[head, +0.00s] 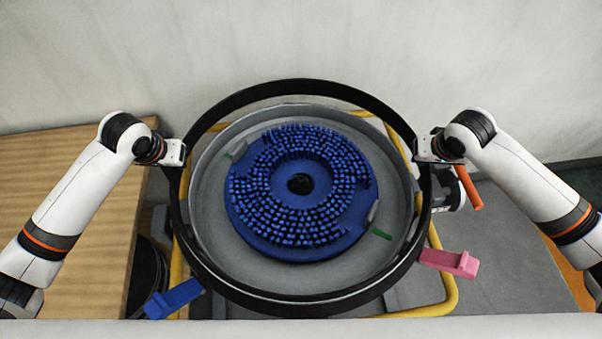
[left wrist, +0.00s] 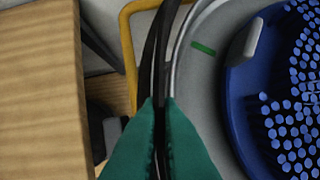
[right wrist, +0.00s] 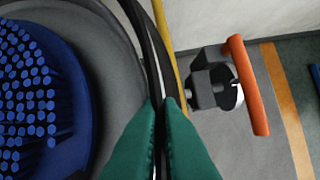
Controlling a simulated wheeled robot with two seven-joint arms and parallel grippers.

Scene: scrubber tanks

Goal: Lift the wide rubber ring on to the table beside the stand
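The wide rubber ring (head: 300,92) is a black hoop around and seemingly above the rim of a round grey tank (head: 220,230). My left gripper (head: 178,160) is at the ring's left side. In the left wrist view its green fingers (left wrist: 161,105) close on both sides of the black band. My right gripper (head: 425,158) is at the ring's right side. In the right wrist view its green fingers (right wrist: 163,105) pinch the band too. The table (head: 70,190) is wooden and stands at the left. I cannot make out for sure which part is the stand.
A blue bristled disc brush (head: 300,240) lies inside the tank. A yellow tube frame (head: 447,290) surrounds the tank. A blue lever (head: 172,299) and a pink lever (head: 450,262) stick out at the front. An orange handle (head: 469,188) is at the right. A wall stands behind.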

